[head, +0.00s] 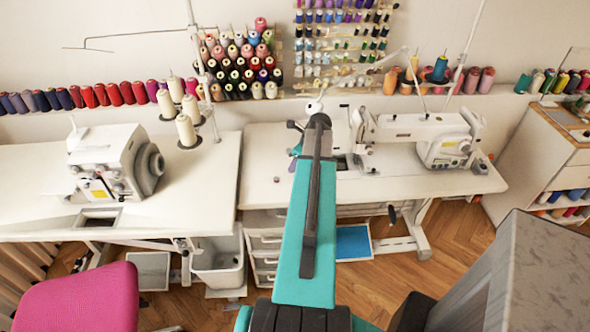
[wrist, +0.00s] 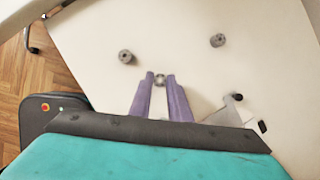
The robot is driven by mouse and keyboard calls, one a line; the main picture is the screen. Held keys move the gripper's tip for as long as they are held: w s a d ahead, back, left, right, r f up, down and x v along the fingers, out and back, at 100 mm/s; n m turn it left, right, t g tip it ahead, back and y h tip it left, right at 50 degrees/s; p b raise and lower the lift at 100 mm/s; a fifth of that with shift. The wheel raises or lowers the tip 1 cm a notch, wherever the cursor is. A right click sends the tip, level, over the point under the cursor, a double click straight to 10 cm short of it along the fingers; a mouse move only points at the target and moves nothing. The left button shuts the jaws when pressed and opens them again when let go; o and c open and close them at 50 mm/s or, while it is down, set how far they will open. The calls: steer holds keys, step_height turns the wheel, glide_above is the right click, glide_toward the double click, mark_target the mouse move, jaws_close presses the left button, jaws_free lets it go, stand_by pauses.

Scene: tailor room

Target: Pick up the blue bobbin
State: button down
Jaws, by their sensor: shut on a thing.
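In the wrist view my gripper (wrist: 160,82) has two purple fingers with a small round grey bobbin (wrist: 159,79) held between their tips over the white tabletop (wrist: 195,70). Its colour looks grey; I cannot make out any blue on it. I cannot tell whether it is clear of the surface. Two similar grey bobbins stand apart from the fingers, one at the left (wrist: 126,57) and one at the upper right (wrist: 217,40). In the head view my arm hides most of the gripper and the held bobbin.
A white sewing machine (head: 420,135) stands right of my arm on the same table, and a serger (head: 115,165) stands on the left table. Thread cones line the wall shelf behind. A pink chair (head: 80,298) is at the lower left. The tabletop left of my arm is mostly bare.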

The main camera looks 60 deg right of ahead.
steer(key=shift+r, duration=0.45)
steer(key=s+b, duration=0.1)
steer(key=s, duration=0.4)
steer(key=s+a+r+b, duration=0.1)
steer(key=s+b, duration=0.1)
steer(key=s, duration=0.3)
steer(key=s+a+r+b, duration=0.1)
steer(key=s, duration=0.4)
steer(key=shift+s+a, duration=0.25)
steer(key=shift+s, duration=0.15)
steer(key=shift+w, duration=0.1)
